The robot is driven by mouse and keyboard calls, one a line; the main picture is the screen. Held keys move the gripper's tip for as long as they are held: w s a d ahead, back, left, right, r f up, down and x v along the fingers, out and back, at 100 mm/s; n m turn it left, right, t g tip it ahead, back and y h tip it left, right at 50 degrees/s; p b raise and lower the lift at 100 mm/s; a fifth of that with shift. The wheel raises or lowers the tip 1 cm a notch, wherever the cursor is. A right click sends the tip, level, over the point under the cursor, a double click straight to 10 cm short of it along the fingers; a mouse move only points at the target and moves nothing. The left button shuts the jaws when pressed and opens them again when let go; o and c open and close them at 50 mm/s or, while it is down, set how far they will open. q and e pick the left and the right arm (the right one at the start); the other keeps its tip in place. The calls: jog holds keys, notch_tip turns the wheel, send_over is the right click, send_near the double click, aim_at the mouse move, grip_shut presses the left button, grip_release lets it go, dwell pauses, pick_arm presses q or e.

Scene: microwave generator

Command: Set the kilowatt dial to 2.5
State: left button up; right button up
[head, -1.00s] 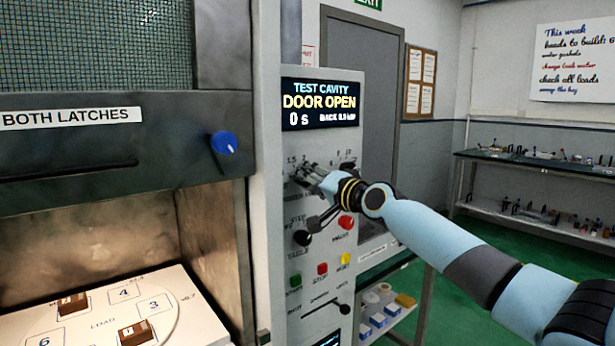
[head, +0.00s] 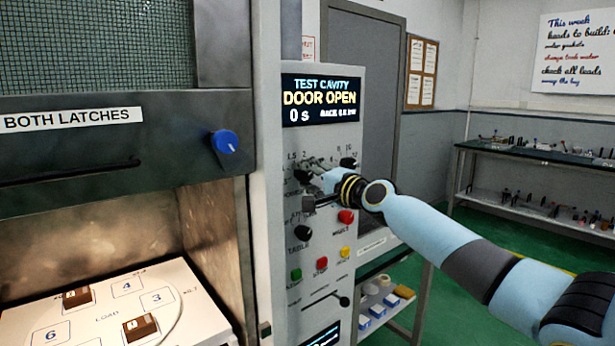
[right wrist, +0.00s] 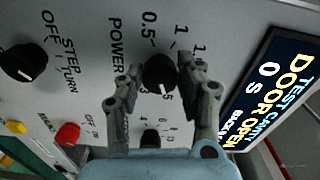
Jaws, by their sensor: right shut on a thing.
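The kilowatt dial is a black round knob marked POWER, and it shows in the right wrist view (right wrist: 160,72). Numbers 0.5 and 1 are printed beside it; others are partly hidden by my fingers. A short white mark on the knob points toward the bottom of that view. My right gripper (right wrist: 161,80) has one finger on each side of the knob and is shut on it. In the head view my right gripper (head: 314,182) is at the control panel (head: 330,262) and partly covers the dial and its scale. My left gripper is out of view.
A second black knob (head: 348,162) sits close right of my gripper. The TABLE knob (head: 303,233), a red button (head: 346,217) and smaller coloured buttons are below. The display (head: 320,101) reads DOOR OPEN and 0 s. The open cavity (head: 100,235) is at left.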

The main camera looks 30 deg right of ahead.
jog(key=shift+f, duration=0.15)
jog(key=o, duration=1.1)
jog(key=shift+o, duration=0.2)
jog(key=s, duration=0.7)
jog(key=shift+s+d, duration=0.3)
